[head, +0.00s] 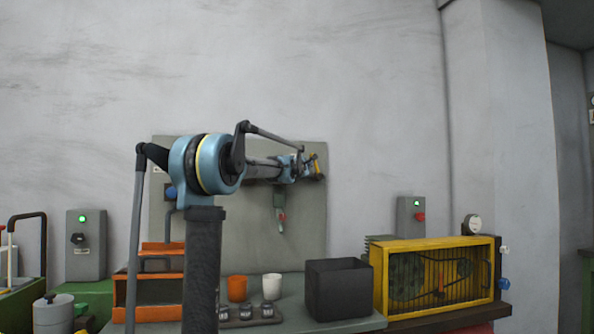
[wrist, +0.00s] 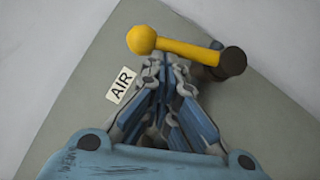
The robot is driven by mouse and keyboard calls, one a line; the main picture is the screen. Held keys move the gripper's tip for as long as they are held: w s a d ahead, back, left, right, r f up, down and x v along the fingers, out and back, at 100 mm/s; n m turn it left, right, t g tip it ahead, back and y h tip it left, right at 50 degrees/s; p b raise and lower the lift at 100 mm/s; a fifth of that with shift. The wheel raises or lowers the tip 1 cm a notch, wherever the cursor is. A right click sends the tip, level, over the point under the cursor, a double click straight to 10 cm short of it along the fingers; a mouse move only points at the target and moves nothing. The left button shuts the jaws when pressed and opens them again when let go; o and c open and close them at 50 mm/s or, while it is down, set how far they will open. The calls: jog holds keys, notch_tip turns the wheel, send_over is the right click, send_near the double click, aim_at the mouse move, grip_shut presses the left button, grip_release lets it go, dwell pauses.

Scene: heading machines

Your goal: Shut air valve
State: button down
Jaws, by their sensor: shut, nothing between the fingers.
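The air valve's yellow lever (wrist: 180,46) crosses the upper part of the wrist view, with a round ball at its left end and a dark pivot (wrist: 233,61) at its right end. A white AIR label (wrist: 121,85) is on the grey panel to its lower left. My gripper (wrist: 164,66) is shut and empty, its fingertips just below the lever in the picture. I cannot tell whether they touch it. In the head view, my gripper (head: 305,168) is at the panel's upper right, beside the yellow lever (head: 318,166), and partly hides the valve.
The grey panel (head: 240,225) stands behind my arm. A green fitting with a red handle (head: 281,216) hangs below my gripper. On the bench are a black bin (head: 340,290), an orange cup (head: 237,288), a white cup (head: 272,287) and a yellow caged machine (head: 435,240).

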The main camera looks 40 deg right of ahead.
jog(key=shift+s+d+r, duration=0.3)
jog(key=shift+d+r, duration=0.4)
jog(key=shift+d, duration=0.15)
dwell(0.3)
